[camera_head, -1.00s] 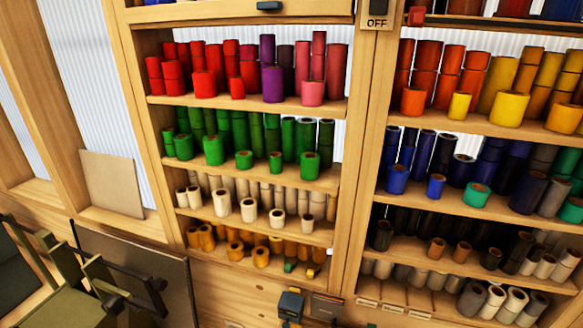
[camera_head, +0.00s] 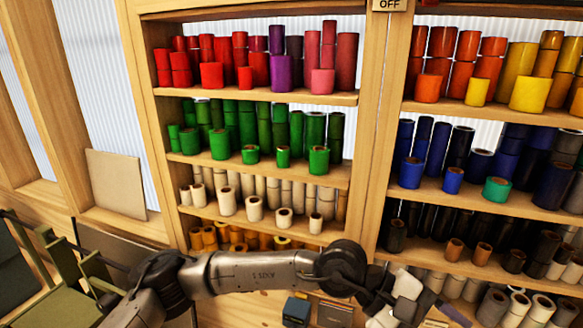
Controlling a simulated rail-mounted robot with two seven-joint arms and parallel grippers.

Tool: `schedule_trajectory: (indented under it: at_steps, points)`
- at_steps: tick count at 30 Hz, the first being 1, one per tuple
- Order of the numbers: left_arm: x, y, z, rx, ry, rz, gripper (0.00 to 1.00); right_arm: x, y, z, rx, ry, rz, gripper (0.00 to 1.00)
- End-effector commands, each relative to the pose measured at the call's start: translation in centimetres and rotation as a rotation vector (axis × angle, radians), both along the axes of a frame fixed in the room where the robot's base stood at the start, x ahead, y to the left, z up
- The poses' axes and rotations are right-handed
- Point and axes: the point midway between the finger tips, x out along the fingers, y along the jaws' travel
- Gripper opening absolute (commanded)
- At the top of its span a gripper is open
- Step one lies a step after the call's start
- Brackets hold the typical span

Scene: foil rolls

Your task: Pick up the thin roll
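Many coloured rolls of differing thickness stand on wooden shelves, and I cannot tell which one is the thin roll. Red and purple rolls (camera_head: 280,74) are on the upper left shelf, with green rolls (camera_head: 219,144) below. Cream rolls (camera_head: 255,209) and orange-brown rolls (camera_head: 209,236) are lower. My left arm reaches in from the lower left, in front of the bottom shelves. Its gripper (camera_head: 402,298) is at the lower right, in front of the bottom right shelf. Its fingers are not clear, and I cannot tell whether it holds anything. My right gripper is out of view.
The right bay holds orange and yellow rolls (camera_head: 528,92), blue rolls (camera_head: 411,173) and dark rolls (camera_head: 396,236). A wooden post (camera_head: 375,120) divides the bays. A tan board (camera_head: 116,184) leans at the left. A green chair-like frame (camera_head: 60,290) stands lower left.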

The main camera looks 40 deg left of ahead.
Motion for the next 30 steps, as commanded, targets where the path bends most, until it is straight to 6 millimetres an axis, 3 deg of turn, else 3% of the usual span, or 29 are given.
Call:
schedule_trajectory:
  at_steps: [3,7,11,15,18,23,30]
  points:
    - [3.3,5.3,0.3,0.350,-0.265,-0.006,0.66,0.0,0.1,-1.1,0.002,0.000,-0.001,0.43]
    - [6.2,12.7,2.5,0.720,-0.456,0.003,0.66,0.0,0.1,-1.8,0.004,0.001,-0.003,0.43]
    - [7.5,20.4,5.9,1.038,-0.539,0.027,0.66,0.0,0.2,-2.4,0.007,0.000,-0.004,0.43]
    - [7.2,27.2,9.6,1.290,-0.545,0.055,0.66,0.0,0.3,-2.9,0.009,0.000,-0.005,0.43]
    - [6.5,30.6,11.7,1.408,-0.524,0.074,0.66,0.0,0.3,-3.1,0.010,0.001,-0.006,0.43]
    - [5.6,33.6,13.7,1.506,-0.492,0.090,0.66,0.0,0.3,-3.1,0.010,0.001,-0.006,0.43]
    - [8.2,36.2,14.6,1.536,-0.476,0.093,0.66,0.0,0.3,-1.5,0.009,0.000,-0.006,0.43]
